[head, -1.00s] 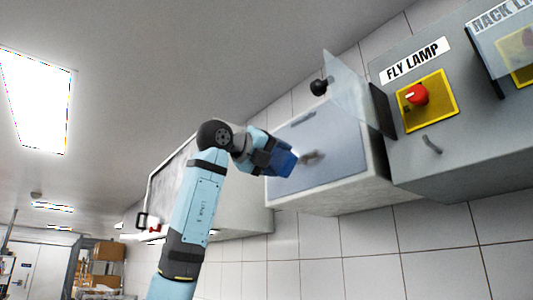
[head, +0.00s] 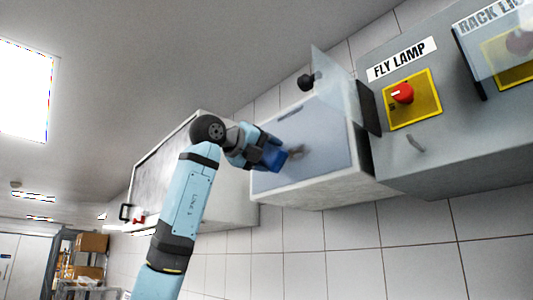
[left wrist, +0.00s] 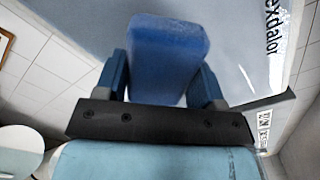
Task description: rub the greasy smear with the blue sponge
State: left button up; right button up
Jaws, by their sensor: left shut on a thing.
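My left gripper (head: 258,151) is shut on the blue sponge (head: 274,158) at the front of a wall cabinet's blue-grey panel (head: 325,135). In the left wrist view the sponge (left wrist: 165,55) stands between the two fingers, its free end pointing to the panel (left wrist: 230,30). The greasy smear (head: 297,152) is a brownish-grey smudge on the panel, just right of the sponge in the head view. I cannot tell whether the sponge touches the panel. My right gripper is not in view.
A clear flap (head: 333,80) and a black knob (head: 306,81) are at the cabinet's upper right. Further right is a grey box with a red FLY LAMP switch (head: 402,93). Another wall cabinet (head: 190,180) is behind my arm.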

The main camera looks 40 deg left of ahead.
pick_arm(q)
jog(key=shift+w+d, duration=0.1)
jog(key=shift+w, duration=0.8)
jog(key=shift+d, duration=0.1)
